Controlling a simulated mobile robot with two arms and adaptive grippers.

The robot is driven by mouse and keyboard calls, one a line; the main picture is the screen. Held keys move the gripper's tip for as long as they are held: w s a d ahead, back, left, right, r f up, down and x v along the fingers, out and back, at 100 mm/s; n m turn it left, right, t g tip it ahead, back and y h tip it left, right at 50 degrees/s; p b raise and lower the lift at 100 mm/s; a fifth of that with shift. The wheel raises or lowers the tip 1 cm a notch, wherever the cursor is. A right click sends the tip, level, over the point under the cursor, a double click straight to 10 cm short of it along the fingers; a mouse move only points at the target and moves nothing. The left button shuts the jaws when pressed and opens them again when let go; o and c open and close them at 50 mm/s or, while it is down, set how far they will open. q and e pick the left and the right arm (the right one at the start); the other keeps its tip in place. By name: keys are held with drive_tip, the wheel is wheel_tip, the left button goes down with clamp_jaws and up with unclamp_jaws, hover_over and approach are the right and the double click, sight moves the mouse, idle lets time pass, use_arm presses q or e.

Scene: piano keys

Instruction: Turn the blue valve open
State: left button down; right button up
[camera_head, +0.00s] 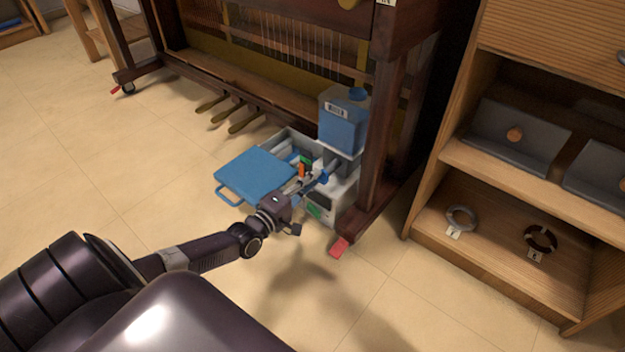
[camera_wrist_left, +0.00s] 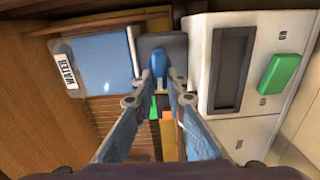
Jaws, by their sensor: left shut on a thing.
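The blue valve (camera_wrist_left: 158,61) is a small blue handle between my left fingertips in the left wrist view. In the head view the valve (camera_head: 323,178) is a small blue spot on the white unit (camera_head: 344,190), below the water tank. My left gripper (camera_head: 318,179) reaches it from the lower left. The gripper (camera_wrist_left: 163,76) is shut on the valve, with one finger on each side. The fingers partly hide the handle, so its exact angle is hard to tell. My right gripper is not in view.
A blue water tank (camera_head: 342,128) stands on the unit, beside a dark wooden piano leg (camera_head: 382,150). A blue lid (camera_head: 255,172) lies left of the gripper. A green button (camera_wrist_left: 278,74) is on the unit. Wooden shelves (camera_head: 480,230) stand right. The floor in front is clear.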

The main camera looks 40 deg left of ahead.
use_arm(q)
drive_tip(key=shift+n, duration=0.4)
drive_tip(key=c, duration=1.9)
unclamp_jaws()
drive_tip(key=shift+c, duration=0.2)
drive_tip(key=shift+s, duration=0.15)
drive_tip(key=s+a, duration=0.1)
drive_tip(key=s, duration=1)
drive_tip(key=shift+s, duration=0.35)
